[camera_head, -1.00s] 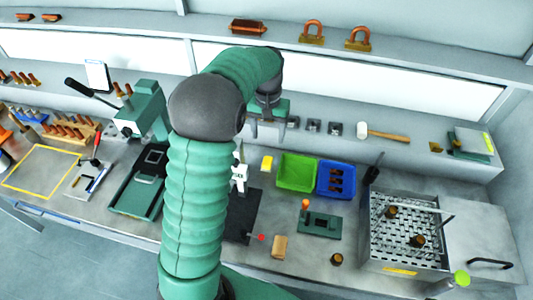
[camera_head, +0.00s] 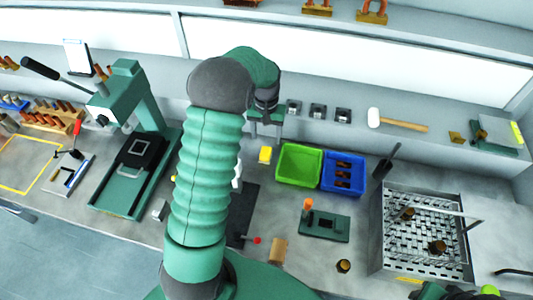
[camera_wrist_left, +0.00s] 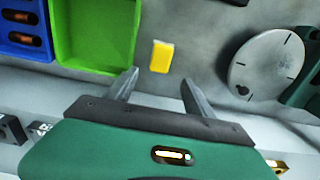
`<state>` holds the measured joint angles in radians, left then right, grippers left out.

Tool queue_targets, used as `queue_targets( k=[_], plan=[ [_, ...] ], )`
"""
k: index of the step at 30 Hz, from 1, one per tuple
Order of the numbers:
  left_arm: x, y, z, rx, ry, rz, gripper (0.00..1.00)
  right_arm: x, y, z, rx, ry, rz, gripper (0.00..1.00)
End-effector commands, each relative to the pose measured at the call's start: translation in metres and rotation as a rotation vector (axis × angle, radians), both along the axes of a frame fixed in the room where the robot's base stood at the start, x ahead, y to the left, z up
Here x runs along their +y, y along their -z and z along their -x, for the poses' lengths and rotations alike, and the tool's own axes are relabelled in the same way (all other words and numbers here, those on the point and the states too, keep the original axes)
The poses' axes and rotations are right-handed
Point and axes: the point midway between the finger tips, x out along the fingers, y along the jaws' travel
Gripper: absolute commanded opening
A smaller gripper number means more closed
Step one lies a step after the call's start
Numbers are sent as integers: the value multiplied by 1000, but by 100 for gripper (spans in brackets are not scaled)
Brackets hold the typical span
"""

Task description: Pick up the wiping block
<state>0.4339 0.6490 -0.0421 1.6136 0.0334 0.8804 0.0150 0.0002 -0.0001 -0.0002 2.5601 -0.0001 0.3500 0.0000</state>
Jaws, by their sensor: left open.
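The wiping block (camera_head: 265,155), which I take to be the small yellow block with a pale side, lies flat on the grey bench, left of the green bin. It also shows in the left wrist view (camera_wrist_left: 161,57), beyond and between the fingertips. My left gripper (camera_head: 265,132) is open and empty, just behind the block in the head view. In the left wrist view the gripper (camera_wrist_left: 160,77) has its two fingers spread, with the block apart from them. My right gripper is not seen.
A green bin (camera_head: 278,178) and a blue bin (camera_head: 343,156) with brown parts stand right of the block. A round grey disc (camera_wrist_left: 267,65) lies to its other side in the wrist view. A mallet (camera_head: 398,121) lies on the ledge. A perforated tray (camera_head: 425,262) stands at right.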

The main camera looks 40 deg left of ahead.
Motion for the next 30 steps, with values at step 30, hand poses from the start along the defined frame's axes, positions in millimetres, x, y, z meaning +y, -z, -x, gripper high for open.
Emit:
queue_targets(
  k=[30],
  plan=[
    [-7,73,6,-1,0,-2,25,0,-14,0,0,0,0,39]
  ],
)
